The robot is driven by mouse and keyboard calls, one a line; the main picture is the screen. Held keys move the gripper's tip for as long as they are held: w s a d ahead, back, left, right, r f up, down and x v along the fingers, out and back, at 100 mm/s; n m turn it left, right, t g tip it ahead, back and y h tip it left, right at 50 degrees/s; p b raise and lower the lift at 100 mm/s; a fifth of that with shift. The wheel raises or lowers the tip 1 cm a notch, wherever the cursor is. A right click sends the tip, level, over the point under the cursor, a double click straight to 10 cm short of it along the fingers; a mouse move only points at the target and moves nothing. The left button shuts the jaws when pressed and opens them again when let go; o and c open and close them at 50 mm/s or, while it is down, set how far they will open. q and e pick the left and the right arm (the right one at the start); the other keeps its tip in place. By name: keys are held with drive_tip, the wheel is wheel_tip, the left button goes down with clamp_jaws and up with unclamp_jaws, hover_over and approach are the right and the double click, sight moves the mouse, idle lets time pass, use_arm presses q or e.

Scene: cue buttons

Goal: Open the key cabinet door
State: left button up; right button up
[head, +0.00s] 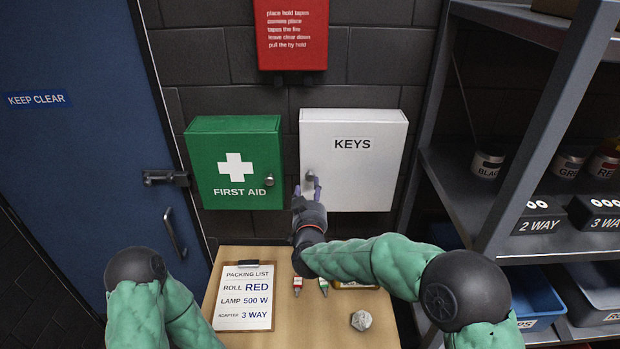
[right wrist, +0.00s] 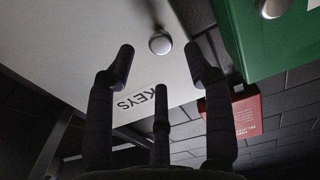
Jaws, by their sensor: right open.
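The white key cabinet (head: 368,165) marked KEYS hangs on the dark wall in the head view, and its door is closed. Its round metal knob (head: 310,175) is at the door's left edge. My right gripper (head: 308,187) is at the knob, its fingers pointing at the door. In the right wrist view the door (right wrist: 75,40) appears upside down. The knob (right wrist: 160,43) shows there between and just beyond the fingertips of my open right gripper (right wrist: 160,62), with no visible contact. My left gripper is out of view; only part of the left arm shows.
A green first aid cabinet (head: 235,140) hangs just left of the key cabinet. A wooden table (head: 245,257) below bears a packing list clipboard (head: 245,297), small bottles and a pale lump (head: 361,320). Metal shelving (head: 480,190) stands close on the right; a blue door (head: 80,130) is left.

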sight(310, 179)
drive_tip(key=w, duration=0.6)
drive_tip(key=shift+p, duration=0.3)
clamp_jaws()
